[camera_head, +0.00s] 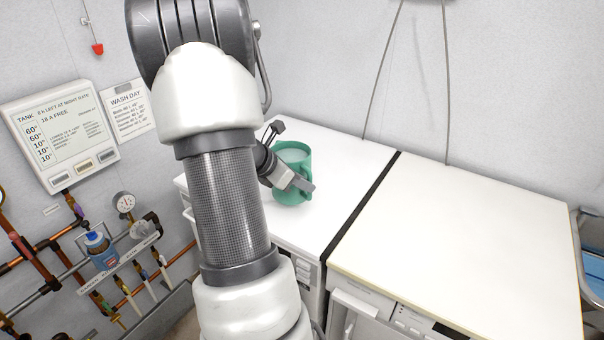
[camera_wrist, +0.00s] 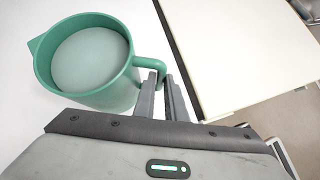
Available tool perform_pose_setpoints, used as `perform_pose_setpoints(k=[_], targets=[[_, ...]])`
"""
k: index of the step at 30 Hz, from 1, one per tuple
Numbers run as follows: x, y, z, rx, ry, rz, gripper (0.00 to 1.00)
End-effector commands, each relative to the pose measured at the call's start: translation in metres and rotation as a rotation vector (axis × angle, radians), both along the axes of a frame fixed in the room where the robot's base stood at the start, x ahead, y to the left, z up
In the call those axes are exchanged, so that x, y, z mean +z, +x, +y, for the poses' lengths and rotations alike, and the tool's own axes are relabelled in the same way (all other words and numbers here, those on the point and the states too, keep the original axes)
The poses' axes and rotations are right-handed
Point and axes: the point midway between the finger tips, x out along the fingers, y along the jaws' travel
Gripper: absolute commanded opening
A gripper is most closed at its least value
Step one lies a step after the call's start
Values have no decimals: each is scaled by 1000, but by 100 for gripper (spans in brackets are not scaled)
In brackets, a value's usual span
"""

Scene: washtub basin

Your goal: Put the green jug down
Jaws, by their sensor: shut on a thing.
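The green jug (camera_head: 293,178) is upright at the white top of the left machine in the head view. Whether its base touches that top I cannot tell. In the wrist view the green jug (camera_wrist: 124,92) shows a pale, greyish inside, a spout at the upper left and a handle on the right. My gripper (camera_head: 303,186) is in front of the jug in the head view. In the wrist view my gripper (camera_wrist: 163,82) has its fingers shut on the jug's handle.
The left machine's white top (camera_head: 334,160) is clear around the jug. A dark gap separates it from the right machine's cream top (camera_head: 460,245), which is bare. Two thin cords hang behind.

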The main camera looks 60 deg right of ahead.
Motion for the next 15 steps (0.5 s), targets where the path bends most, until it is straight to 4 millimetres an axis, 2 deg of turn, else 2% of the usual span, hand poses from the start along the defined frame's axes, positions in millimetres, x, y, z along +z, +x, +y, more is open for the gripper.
perform_pose_setpoints(k=[4, 10, 15], targets=[[-6, 1, -2, 1, -6, -4, 0], [-31, 0, -2, -1, -5, -1, 0], [-40, 1, -2, -1, -7, -4, 0]])
